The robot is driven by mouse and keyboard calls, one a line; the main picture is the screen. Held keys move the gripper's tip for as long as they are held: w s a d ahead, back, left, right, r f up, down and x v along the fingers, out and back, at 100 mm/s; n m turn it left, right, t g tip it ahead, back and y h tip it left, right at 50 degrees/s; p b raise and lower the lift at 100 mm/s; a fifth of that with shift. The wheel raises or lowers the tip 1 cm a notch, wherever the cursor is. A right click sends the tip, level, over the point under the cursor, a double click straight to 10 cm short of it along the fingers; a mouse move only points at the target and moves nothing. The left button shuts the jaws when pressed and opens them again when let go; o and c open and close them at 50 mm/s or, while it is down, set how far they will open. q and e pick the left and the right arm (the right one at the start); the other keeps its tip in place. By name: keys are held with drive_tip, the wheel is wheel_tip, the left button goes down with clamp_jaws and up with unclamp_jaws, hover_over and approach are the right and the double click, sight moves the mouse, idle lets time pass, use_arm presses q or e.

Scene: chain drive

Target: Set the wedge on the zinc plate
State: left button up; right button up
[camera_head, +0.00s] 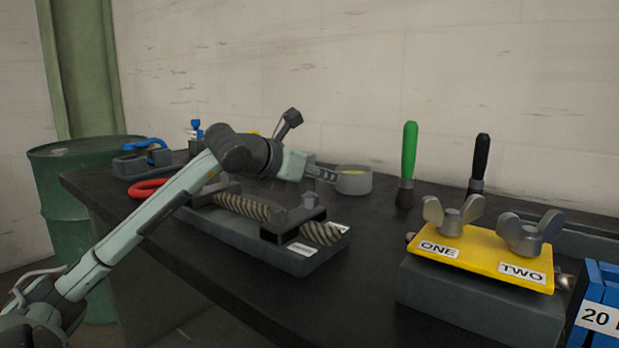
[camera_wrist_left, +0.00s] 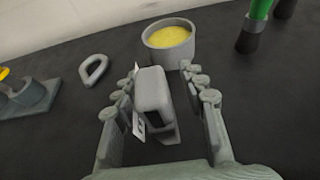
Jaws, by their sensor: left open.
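My left gripper (camera_head: 324,174) is open beside the grey cup in the head view. In the left wrist view its fingers (camera_wrist_left: 166,84) stand on either side of a grey block (camera_wrist_left: 154,88) with rounded edges and white labels at its left side. A gap shows between the block and the right finger; contact on the left is unclear. I cannot tell whether this block is the wedge. No surface is clearly identifiable as the zinc plate. My right gripper is out of view.
The grey cup (camera_head: 353,182) with yellow contents stands just beyond. A grey fixture (camera_head: 250,236) with ropelike rods lies in front. Green-handled (camera_head: 409,150) and black-handled (camera_head: 481,155) tools stand behind a yellow plate (camera_head: 480,258) with wing nuts. A grey loop (camera_wrist_left: 95,71) lies left of the gripper.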

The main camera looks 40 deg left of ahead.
use_arm(q)
drive_tip(key=shift+c, duration=0.3)
clamp_jaws()
drive_tip(key=shift+r, duration=0.15)
